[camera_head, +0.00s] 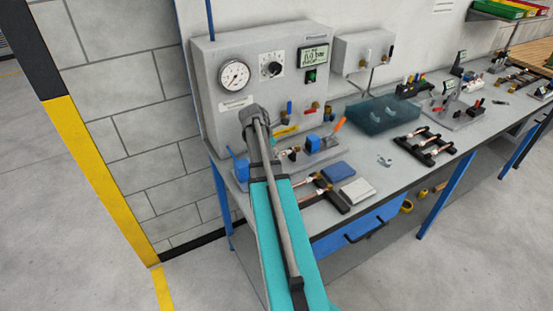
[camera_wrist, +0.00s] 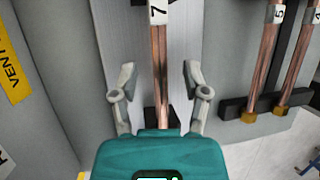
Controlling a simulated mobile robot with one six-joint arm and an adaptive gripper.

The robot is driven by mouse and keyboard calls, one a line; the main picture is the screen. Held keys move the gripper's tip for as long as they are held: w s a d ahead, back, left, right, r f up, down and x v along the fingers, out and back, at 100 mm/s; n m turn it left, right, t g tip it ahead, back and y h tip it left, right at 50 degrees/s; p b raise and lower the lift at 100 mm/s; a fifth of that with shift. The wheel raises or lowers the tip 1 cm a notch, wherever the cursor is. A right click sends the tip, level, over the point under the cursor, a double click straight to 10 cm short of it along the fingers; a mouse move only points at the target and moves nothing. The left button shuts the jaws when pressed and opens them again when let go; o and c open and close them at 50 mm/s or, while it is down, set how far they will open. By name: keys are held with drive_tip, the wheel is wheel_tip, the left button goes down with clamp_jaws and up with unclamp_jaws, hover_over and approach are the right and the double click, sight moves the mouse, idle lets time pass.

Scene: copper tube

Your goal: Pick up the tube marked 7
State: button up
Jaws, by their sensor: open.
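The copper tube marked 7 (camera_wrist: 160,70) runs up the middle of the wrist view, with its white label (camera_wrist: 158,12) at the top edge. A light grey surface lies behind it. My gripper (camera_wrist: 159,80) is open, with one finger on each side of the tube and a gap to it on both sides. The tube's lower end passes by a dark block and behind my teal gripper body. In the head view my arm covers this spot, and I cannot make out the tube or the fingertips there.
Copper tubes marked 5 (camera_wrist: 267,60) and 4 (camera_wrist: 303,60) sit in a black rack (camera_wrist: 233,108) to the right. A grey test panel (camera_head: 215,75) with a gauge stands behind my arm. A blue block (camera_head: 338,171) and a translucent bin (camera_head: 383,112) are on the bench.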

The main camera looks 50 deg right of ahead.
drive_tip(key=shift+c, duration=0.3)
clamp_jaws()
drive_tip(key=shift+r, duration=0.2)
idle(0.4)
wheel_tip(320, 180, up, 2)
drive_tip(key=shift+r+p, duration=0.1)
drive_tip(key=shift+p, duration=1.15)
drive_tip(key=s+a+r+p, duration=0.7)
drive_tip(key=s+r+p, duration=0.3)
drive_tip(key=s, duration=0.1)
drive_tip(key=shift+s+a+r, duration=0.25)
drive_tip(key=shift+s+a, duration=0.1)
